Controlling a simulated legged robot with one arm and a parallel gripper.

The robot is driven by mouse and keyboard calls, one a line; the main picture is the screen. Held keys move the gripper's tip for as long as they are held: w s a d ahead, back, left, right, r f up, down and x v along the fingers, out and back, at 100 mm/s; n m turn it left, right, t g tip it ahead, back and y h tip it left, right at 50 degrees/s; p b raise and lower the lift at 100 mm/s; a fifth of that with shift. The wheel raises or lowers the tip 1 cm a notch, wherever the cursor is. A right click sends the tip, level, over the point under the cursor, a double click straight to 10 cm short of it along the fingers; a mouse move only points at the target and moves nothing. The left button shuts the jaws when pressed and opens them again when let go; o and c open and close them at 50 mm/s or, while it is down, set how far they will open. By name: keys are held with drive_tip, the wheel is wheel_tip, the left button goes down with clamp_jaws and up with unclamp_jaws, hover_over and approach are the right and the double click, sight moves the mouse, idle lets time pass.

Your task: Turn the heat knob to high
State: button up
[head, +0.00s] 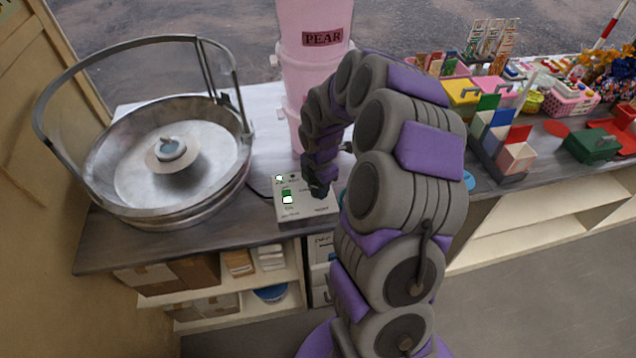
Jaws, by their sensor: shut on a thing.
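The control box (290,209) is a small pale box on the grey counter, to the right of the candy floss machine. A lit green switch (288,197) and a small light (279,178) show on the left of its face. My gripper (319,191) points down at the right part of the face and is shut on the heat knob. The knob itself is hidden behind my gripper, so I cannot see its setting. The printed labels are too small to read.
The candy floss machine (110,185) is a wide metal bowl with a raised hoop. A pink tub stack (312,60) marked PEAR stands behind my gripper. A rack of coloured boxes (497,178) is on the right counter. Shelves (500,245) lie below.

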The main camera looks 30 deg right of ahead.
drive_tip(key=m+p, duration=0.3)
drive_tip(key=m, duration=0.2)
drive_tip(key=shift+r+p, duration=0.2)
drive_tip(key=shift+p, duration=0.15)
drive_tip(key=m+p, duration=0.2)
drive_tip(key=m, duration=0.4)
drive_tip(key=shift+w+m+h+p, duration=0.15)
drive_tip(key=shift+m+h+p, duration=0.15)
drive_tip(key=shift+p, duration=0.1)
drive_tip(key=m+p, duration=0.1)
drive_tip(key=m, duration=0.4)
drive_tip(key=m+p, duration=0.1)
drive_tip(key=m, duration=0.4)
drive_tip(key=shift+w+a+f+m+g, duration=0.1)
drive_tip(key=shift+m+g, duration=0.2)
drive_tip(key=shift+m, duration=0.1)
drive_tip(key=shift+p, duration=0.3)
drive_tip(key=o, duration=1.1)
drive_tip(key=shift+c, duration=0.2)
